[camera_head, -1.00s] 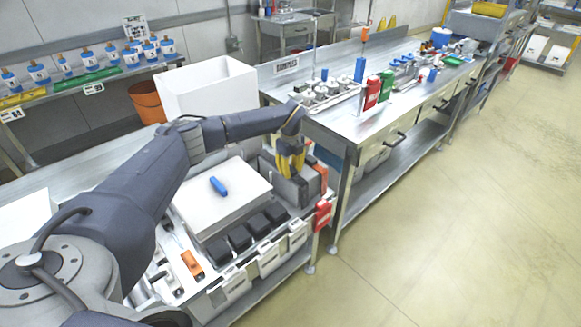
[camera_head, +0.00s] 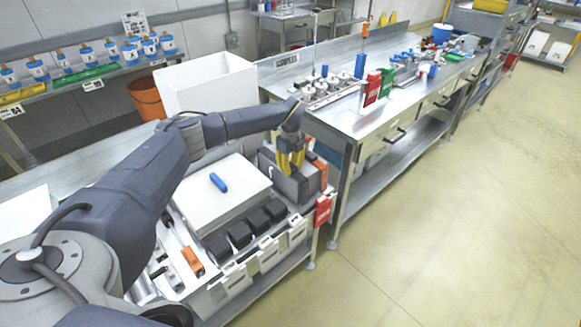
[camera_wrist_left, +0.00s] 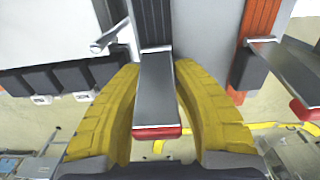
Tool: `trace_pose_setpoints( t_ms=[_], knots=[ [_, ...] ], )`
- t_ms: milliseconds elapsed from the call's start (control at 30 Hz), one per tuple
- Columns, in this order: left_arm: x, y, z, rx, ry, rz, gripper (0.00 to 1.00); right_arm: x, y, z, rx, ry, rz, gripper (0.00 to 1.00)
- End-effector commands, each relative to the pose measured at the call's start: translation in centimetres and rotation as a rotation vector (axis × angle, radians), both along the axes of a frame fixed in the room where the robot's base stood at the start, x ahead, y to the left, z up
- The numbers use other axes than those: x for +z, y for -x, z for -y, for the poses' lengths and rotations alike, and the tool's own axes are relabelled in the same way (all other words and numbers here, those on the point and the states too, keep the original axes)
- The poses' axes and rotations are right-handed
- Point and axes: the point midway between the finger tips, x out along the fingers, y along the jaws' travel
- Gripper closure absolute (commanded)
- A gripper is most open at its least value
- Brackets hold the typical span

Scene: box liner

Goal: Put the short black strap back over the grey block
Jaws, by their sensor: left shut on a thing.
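My left gripper (camera_head: 290,164) reaches down at the grey block (camera_head: 288,186) at the right end of the near bench. In the left wrist view its yellow fingers (camera_wrist_left: 157,75) are shut on the short black strap (camera_wrist_left: 157,98), one finger on each side. The strap shows a dark flat end with a red tip, and it joins a metal piece and a black band above. The grey block's light surface (camera_wrist_left: 208,38) shows beside it. In the head view the fingers hide most of the strap. My right gripper is not in view.
An orange strap (camera_wrist_left: 262,25) with a similar red-tipped end lies close to the right of the fingers. A white panel with a blue handle (camera_head: 219,182) and several black blocks (camera_head: 240,235) lie to the left. A white bin (camera_head: 210,88) stands behind.

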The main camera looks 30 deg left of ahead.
Motion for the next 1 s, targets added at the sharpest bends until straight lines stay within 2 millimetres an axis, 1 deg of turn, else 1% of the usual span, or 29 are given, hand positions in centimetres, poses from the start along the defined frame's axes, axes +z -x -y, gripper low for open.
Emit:
trace_pose_setpoints(
  t_ms=[433, 467, 500, 633, 800, 833, 1000],
  knots=[
    [0.02, 0.00, -0.01, 0.000, 0.000, 0.001, 0.98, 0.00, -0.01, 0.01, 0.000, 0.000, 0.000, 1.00],
    [0.02, 0.00, -0.01, 0.000, 0.000, 0.000, 0.68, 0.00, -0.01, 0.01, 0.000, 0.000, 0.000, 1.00],
    [0.02, 0.00, -0.01, 0.000, 0.000, 0.000, 0.63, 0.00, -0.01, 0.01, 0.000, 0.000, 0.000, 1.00],
    [0.01, 0.00, 0.00, 0.000, 0.000, 0.000, 0.48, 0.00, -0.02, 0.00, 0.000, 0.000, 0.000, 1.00],
    [0.01, 0.01, 0.00, 0.001, 0.000, 0.000, 0.47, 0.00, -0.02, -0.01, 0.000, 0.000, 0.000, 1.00],
    [-0.01, 0.02, -0.01, 0.001, 0.000, 0.000, 0.42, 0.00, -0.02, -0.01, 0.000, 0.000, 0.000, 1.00],
    [-0.01, 0.02, 0.00, 0.000, 0.001, 0.000, 0.22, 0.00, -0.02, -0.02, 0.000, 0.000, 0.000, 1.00]
  ],
)
